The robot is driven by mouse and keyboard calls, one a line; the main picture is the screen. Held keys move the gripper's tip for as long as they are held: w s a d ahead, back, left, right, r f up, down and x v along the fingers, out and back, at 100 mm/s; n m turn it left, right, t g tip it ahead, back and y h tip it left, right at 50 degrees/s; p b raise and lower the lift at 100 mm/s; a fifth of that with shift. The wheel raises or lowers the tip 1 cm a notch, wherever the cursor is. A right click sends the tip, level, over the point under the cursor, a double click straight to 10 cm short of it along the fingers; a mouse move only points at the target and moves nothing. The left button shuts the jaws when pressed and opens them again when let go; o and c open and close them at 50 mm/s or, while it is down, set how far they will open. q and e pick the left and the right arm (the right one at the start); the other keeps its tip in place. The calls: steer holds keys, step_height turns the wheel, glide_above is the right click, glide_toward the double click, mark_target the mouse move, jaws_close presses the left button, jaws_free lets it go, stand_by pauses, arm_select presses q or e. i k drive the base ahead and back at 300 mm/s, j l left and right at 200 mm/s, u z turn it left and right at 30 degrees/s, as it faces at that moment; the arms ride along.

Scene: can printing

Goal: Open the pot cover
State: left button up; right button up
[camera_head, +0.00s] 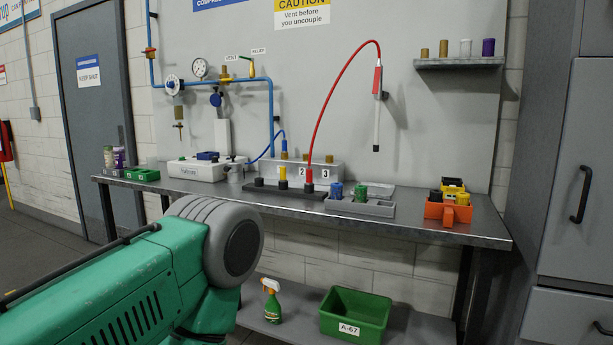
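A white printing unit (198,169) sits on the left half of the grey bench (420,224), with a dark blue block (207,155) on top. A small grey cylindrical pot (236,174) appears at its right end; it is too small to tell whether it has a cover or how that sits. I cannot tell for certain which item is the pot of the task. My green left arm (110,285) fills the lower left, its grey joint in front of the bench. Neither gripper is in view.
A black strip (285,193) with plugs, a grey tray (360,208) with blue and green cylinders, and an orange bin (448,212) stand on the bench. A red hose (340,80) arches above. A green crate (355,312) and spray bottle (271,303) are below.

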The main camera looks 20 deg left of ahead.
mark_target(232, 166)
steer(key=u, duration=1.2)
steer(key=i+j+z, duration=0.15)
steer(key=i+z, duration=0.25)
steer(key=i+j+z, duration=0.15)
steer(key=z, duration=0.3)
steer(key=j, duration=0.1)
